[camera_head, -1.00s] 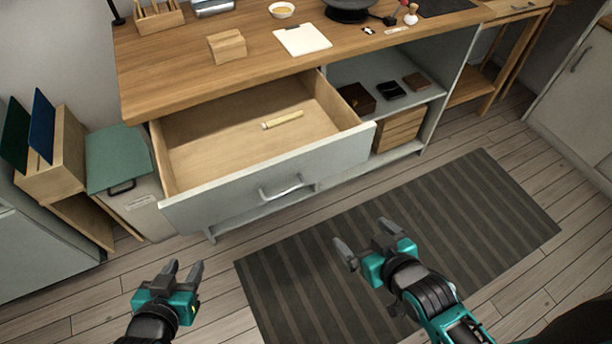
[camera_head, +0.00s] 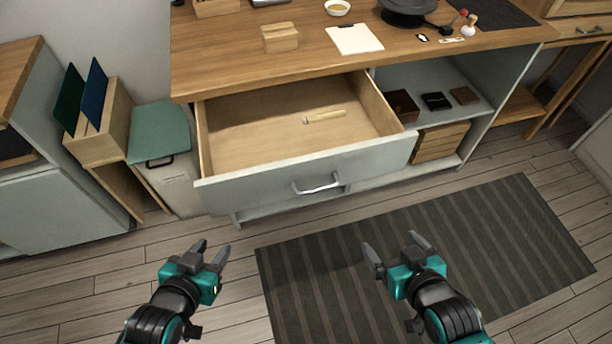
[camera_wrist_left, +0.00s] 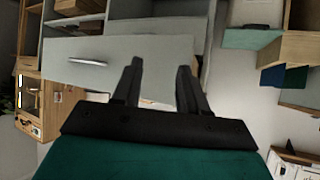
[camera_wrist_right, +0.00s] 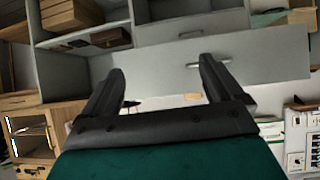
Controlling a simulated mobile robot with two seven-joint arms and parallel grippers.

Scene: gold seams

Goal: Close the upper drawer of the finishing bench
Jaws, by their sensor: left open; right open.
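The upper drawer (camera_head: 305,171) of the finishing bench (camera_head: 330,62) is pulled well out, with a grey front, a metal bar handle (camera_head: 318,188) and a wooden inside. A small pale stick (camera_head: 324,117) lies in it. The drawer front also shows in the left wrist view (camera_wrist_left: 140,62) and the right wrist view (camera_wrist_right: 265,62). My left gripper (camera_head: 212,250) is open and empty, in front of the drawer's left part and apart from it. My right gripper (camera_head: 393,245) is open and empty, in front of the drawer's right end, also apart from it.
A striped dark mat (camera_head: 480,235) lies on the floor in front of the bench. A green-lidded bin (camera_head: 160,135) and a wooden rack with panels (camera_head: 100,135) stand left of it. Open shelves right of the drawer hold small boxes (camera_head: 403,105). The worktop holds a clipboard (camera_head: 354,40).

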